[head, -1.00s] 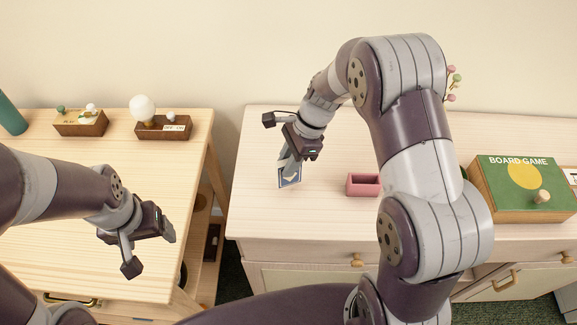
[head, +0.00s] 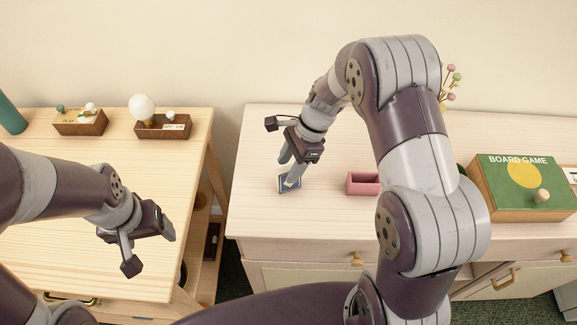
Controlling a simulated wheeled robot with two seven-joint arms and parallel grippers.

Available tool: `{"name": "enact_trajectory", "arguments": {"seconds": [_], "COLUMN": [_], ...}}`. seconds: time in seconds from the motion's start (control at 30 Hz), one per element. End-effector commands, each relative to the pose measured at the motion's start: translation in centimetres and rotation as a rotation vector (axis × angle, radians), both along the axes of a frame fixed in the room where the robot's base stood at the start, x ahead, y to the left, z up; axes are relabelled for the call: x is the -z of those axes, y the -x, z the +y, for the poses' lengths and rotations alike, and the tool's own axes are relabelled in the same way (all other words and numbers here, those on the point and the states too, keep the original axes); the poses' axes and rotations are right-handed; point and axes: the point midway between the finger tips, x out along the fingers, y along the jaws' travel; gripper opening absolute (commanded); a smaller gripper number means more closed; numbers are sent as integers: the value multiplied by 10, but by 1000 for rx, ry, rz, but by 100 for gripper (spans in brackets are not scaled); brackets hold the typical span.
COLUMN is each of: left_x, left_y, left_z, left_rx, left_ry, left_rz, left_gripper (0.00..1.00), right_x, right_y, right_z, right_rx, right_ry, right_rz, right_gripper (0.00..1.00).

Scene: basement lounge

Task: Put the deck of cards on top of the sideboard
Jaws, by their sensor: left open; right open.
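The deck of cards (head: 288,184), blue with a pale face, lies on top of the sideboard (head: 258,215), near its left end. My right gripper (head: 291,172) is open just above the deck, and its fingers hide part of it. I cannot tell whether a finger still touches the deck. My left gripper (head: 150,250) is open and empty over the right part of the wooden table at the left.
A pink open box (head: 362,184) stands right of the deck, partly behind my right arm. A green board game box (head: 523,187) is further right. The wooden table (head: 60,200) holds two small wooden boxes (head: 80,122) (head: 163,127) and a teal cylinder (head: 11,116). A gap separates table and sideboard.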

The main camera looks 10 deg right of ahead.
Motion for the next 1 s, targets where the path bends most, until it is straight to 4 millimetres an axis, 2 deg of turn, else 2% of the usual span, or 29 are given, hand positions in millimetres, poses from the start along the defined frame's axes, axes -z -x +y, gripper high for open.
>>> {"name": "enact_trajectory", "arguments": {"seconds": [0.3,0.47,0.57,0.67,0.7,0.77,0.8,0.87,0.9,0.97,1.0], "left_x": [4,5,5,5,5,5,5,5,5,5,5], "left_y": [0,0,0,0,0,0,0,0,0,0,0], "left_z": [0,0,0,0,0,0,0,0,0,0,0], "left_rx": [0,0,0,0,0,0,0,0,0,0,0], "left_ry": [0,0,0,0,0,0,0,0,0,0,0], "left_rz": [0,0,0,0,0,0,0,0,0,0,0], "left_gripper": [76,76,76,76,76,76,76,76,76,76,76], "right_x": [-75,-95,-104,-122,-131,-143,-148,-149,-144,-131,-119], "right_y": [-4,-5,-14,-40,-54,-71,-79,-80,-73,-52,-30], "right_z": [-32,-39,-26,3,11,12,5,-14,-29,-51,-63], "right_rx": [3,7,149,577,821,1230,1507,1927,2209,2632,-2860], "right_ry": [1,-2,-61,-234,-331,-490,-593,-745,-838,-966,1021], "right_rz": [-4,-2,-13,-9,19,97,171,307,413,589,-697], "right_gripper": [51,51,51,51,51,51,51,51,51,51,51]}}
